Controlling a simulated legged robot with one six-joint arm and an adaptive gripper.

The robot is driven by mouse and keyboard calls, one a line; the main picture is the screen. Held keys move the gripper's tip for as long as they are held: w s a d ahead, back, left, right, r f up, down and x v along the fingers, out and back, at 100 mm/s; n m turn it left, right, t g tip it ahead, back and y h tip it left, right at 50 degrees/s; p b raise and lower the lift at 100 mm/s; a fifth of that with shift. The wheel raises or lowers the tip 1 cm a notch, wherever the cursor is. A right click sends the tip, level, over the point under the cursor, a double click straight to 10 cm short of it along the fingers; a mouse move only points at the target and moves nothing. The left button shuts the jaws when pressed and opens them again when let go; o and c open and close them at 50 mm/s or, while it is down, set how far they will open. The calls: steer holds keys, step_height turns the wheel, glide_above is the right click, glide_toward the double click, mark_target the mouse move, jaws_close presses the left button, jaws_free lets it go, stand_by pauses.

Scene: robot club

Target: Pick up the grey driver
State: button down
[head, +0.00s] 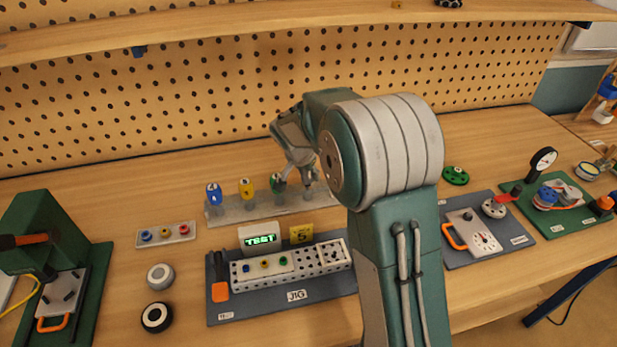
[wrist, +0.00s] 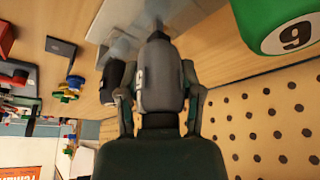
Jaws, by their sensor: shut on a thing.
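The grey driver (wrist: 160,80) is between the two fingers of my gripper (wrist: 160,95) in the wrist view. The fingers are shut on its handle, one on each side. Its far end points toward the grey metal rack (wrist: 118,45); I cannot tell whether its tip is still in the rack.
Blue (head: 213,193), yellow (head: 246,188) and green (head: 277,182) drivers stand left of my gripper. The green one is close in the wrist view (wrist: 288,25). A dark driver (wrist: 112,82) stands on the other side. The jig board (head: 297,296) lies in front; the pegboard (head: 230,95) rises behind.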

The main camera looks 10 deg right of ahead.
steer(key=s+r, duration=1.1)
steer(key=s, duration=0.3)
steer(key=shift+r, duration=0.1)
steer(key=c, duration=0.9)
jaws_free()
steer(key=c, duration=0.4)
step_height(320, 180, up, 4)
steer(key=shift+f, duration=0.25)
steer(key=shift+a, duration=0.1)
